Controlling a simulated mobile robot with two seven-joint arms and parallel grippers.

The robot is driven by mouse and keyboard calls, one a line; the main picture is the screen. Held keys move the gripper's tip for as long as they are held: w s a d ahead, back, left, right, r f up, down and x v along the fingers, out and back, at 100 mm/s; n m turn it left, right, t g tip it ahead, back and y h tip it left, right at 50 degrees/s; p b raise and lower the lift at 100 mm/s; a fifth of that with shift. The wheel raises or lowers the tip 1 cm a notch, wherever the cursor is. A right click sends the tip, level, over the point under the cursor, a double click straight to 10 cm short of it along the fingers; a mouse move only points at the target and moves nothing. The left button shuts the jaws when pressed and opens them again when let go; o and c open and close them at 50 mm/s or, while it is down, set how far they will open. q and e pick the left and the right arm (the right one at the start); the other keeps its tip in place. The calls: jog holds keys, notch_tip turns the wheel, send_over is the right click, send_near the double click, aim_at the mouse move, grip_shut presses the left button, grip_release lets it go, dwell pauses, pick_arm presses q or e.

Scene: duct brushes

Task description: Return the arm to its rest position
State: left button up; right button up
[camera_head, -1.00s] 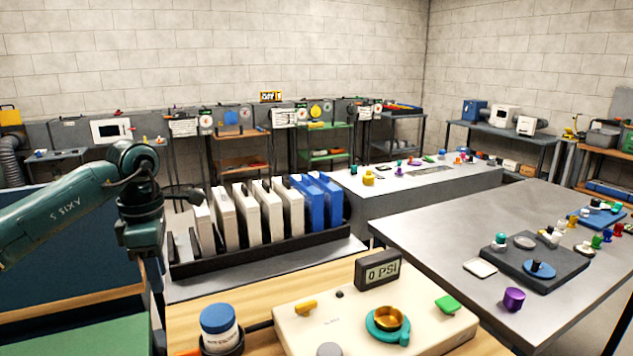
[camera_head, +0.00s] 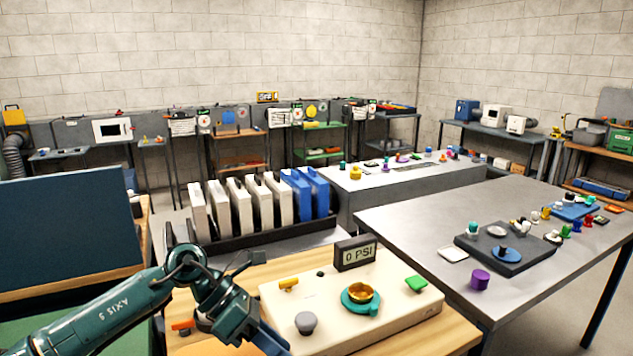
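My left arm (camera_head: 110,312), dark green, comes in from the lower left and bends down at its wrist. My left gripper (camera_head: 272,340) is low in the picture, at the front left corner of a cream test box (camera_head: 385,318). Its fingertips run toward the bottom edge, so I cannot tell whether it is open or shut, or holds anything. My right arm and gripper are not in view.
The box carries a 0 PSI display (camera_head: 356,253), a teal ring with a brass cup (camera_head: 361,296) and knobs. A rack (camera_head: 270,238) of white and blue cases stands behind. A metal table (camera_head: 410,225) with small parts is at right.

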pick_arm(q)
jog(key=s+d+r+n+t+h, duration=0.3)
jog(key=s+d+n+t+h, duration=0.2)
jog(key=d+n+h, duration=0.55)
jog(key=a+f+n+t+y+p, duration=0.1)
jog(key=a+f+n+t+y, duration=0.3)
jog(key=n+t, duration=0.55)
jog(key=a+f+n+t+y+p, duration=0.1)
jog(key=a+f+n+t+y, duration=0.35)
jog(key=n, duration=0.95)
jog(key=s+a+f+n+g+y, duration=0.5)
jog(key=s+a+f+n+y, duration=0.3)
jog(key=s+a+f+n, duration=0.2)
notch_tip(320, 180, down, 4)
jog(key=s+n, duration=0.2)
jog(key=shift+s+n+g+p, duration=0.25)
jog(key=shift+n+g+p, duration=0.05)
jog(key=shift+g, duration=0.1)
